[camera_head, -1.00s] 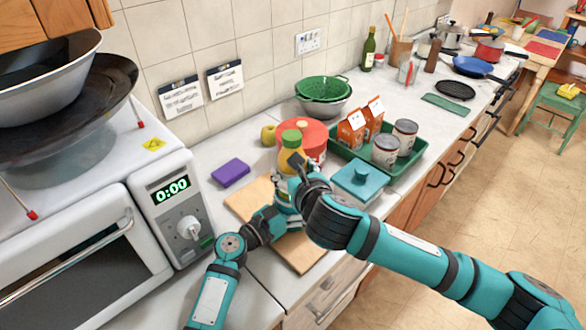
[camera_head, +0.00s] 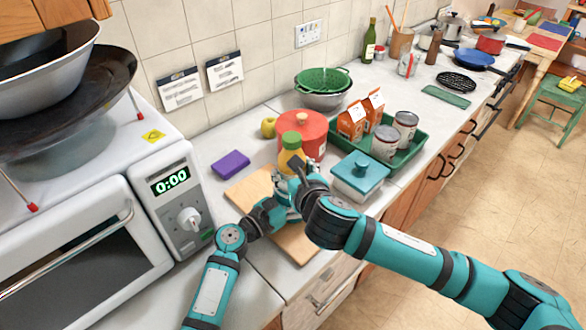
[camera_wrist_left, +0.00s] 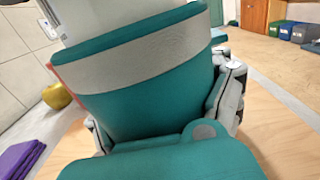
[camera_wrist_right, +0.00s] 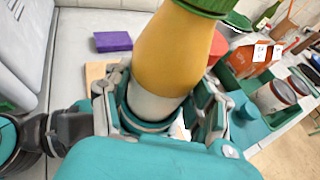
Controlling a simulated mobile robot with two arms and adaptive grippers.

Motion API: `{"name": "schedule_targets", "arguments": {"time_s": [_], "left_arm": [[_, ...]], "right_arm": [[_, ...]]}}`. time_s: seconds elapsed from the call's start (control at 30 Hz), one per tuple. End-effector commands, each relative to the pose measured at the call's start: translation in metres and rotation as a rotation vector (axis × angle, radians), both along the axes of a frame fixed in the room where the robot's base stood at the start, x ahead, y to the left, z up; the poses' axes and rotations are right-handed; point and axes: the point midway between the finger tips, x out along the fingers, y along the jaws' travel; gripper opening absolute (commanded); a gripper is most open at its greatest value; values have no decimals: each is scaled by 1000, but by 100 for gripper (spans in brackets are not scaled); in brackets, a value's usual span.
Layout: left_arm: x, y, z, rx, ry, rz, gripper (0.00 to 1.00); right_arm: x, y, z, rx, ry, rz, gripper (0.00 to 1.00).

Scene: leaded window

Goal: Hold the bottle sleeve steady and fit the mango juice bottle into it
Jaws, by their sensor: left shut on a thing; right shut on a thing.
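The mango juice bottle (camera_head: 291,161), yellow with a green cap, stands about upright over the cutting board. My right gripper (camera_wrist_right: 160,105) is shut on the bottle, one finger on each side of its lower part. My left gripper (camera_head: 280,205) is shut on the teal bottle sleeve (camera_wrist_left: 150,95), which has a grey band, below the right gripper. In the left wrist view a pale part rises from the sleeve's top. In the right wrist view the bottle's white base (camera_wrist_right: 150,102) sits within a teal rim. How deep it sits is hidden.
A wooden cutting board (camera_head: 297,247) lies under the grippers. A red pot (camera_head: 312,141), a teal-lidded box (camera_head: 360,178) and a green tray (camera_head: 411,150) with cartons and cans stand close by. A purple sponge (camera_head: 231,164) and a microwave (camera_head: 80,260) are left.

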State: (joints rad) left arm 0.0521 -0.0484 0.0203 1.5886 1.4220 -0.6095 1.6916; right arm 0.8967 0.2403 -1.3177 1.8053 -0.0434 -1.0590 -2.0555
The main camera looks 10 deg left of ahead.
Motion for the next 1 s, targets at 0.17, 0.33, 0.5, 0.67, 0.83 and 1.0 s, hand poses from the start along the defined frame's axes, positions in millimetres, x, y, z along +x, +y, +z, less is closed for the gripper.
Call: {"name": "schedule_targets", "arguments": {"time_s": [0.17, 0.33, 0.5, 0.67, 0.83, 1.0], "left_arm": [[0, 0, 0, 0, 0, 0, 34], [0, 0, 0, 0, 0, 0, 34], [0, 0, 0, 0, 0, -1, 34], [0, 0, 0, -1, 1, 0, 34], [0, 0, 0, 0, 0, 0, 34], [0, 0, 0, 0, 0, 0, 34]], "right_arm": [[0, 0, -3, 1, -3, -1, 2], [1, 0, -7, 1, -3, -1, 2], [0, 0, -10, 1, -1, -1, 63], [0, 0, -12, 0, 1, -2, 84], [0, 0, -12, 0, 1, -2, 84], [-2, -2, -11, -2, 1, -2, 84]]}}
